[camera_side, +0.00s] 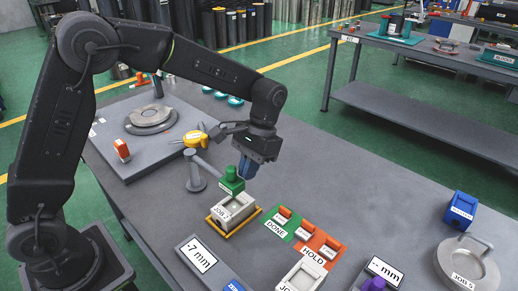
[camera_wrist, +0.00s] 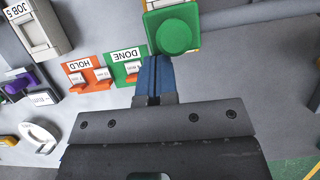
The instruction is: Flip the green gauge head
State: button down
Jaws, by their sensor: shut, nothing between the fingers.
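The green gauge head (camera_side: 231,184) is a square green block with a round green knob on top. It appears upright, just above the grey JOB block (camera_side: 234,210) in its yellow tray (camera_side: 218,229). I cannot tell what bears it. In the wrist view the green gauge head (camera_wrist: 174,33) is seen from the knob side, just beyond my fingertips. My gripper (camera_side: 245,176) has blue fingers, shut and empty, right beside the head. The fingers also show in the wrist view (camera_wrist: 154,62); I cannot tell whether they touch it.
A grey post (camera_side: 194,176) with a slanting arm stands left of the head. The green DONE pad (camera_side: 277,224) and orange HOLD pad (camera_side: 317,249) bear small tags to the right. A "-7 mm" display (camera_side: 197,254) lies in front.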

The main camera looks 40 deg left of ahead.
jog(key=shift+w, duration=0.45)
jog(key=w+f+v, duration=0.1)
jog(key=w+v, duration=0.1)
jog(key=v, duration=0.9)
jog(key=s+a+r+t, duration=0.2)
jog(key=s+r, duration=0.3)
jog(key=s+a+f+t, duration=0.1)
jog(key=s+t, duration=0.3)
jog(key=s, duration=0.6)
jog(key=s+a+f+t, duration=0.1)
jog(key=s+a+t, duration=0.3)
jog(key=s, duration=0.6)
jog(key=shift+s+f, duration=0.25)
jog(key=shift+f, duration=0.15)
